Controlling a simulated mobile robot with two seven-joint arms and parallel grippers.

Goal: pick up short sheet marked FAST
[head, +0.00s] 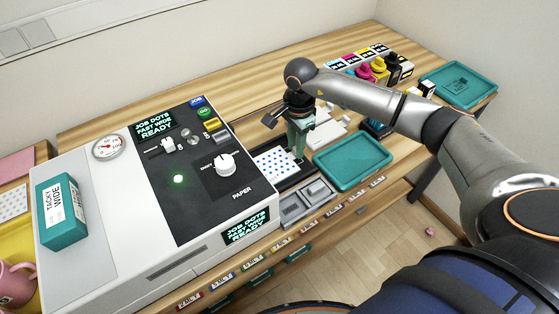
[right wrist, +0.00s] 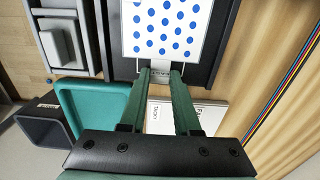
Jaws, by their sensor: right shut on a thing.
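A white sheet with blue dots (head: 277,164) lies over a dark tray (head: 293,180) at the right side of the press. In the right wrist view the dotted sheet (right wrist: 166,28) has a small pale tab at its near edge; the print there is too small to read. My right gripper (head: 298,154) points down at the sheet's right end. In the right wrist view its green fingers (right wrist: 160,72) are shut on that tab. White packs (right wrist: 180,114) with partly hidden labels lie below the fingers. My left gripper is not in view.
The white press (head: 120,262) stands left, with a TACKY WIDE box (head: 62,213) on top. A teal tray (head: 352,160) sits right of the sheet, and a grey holder (head: 306,202) in front. Ink bottles (head: 380,72) and another teal tray (head: 458,84) stand farther back.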

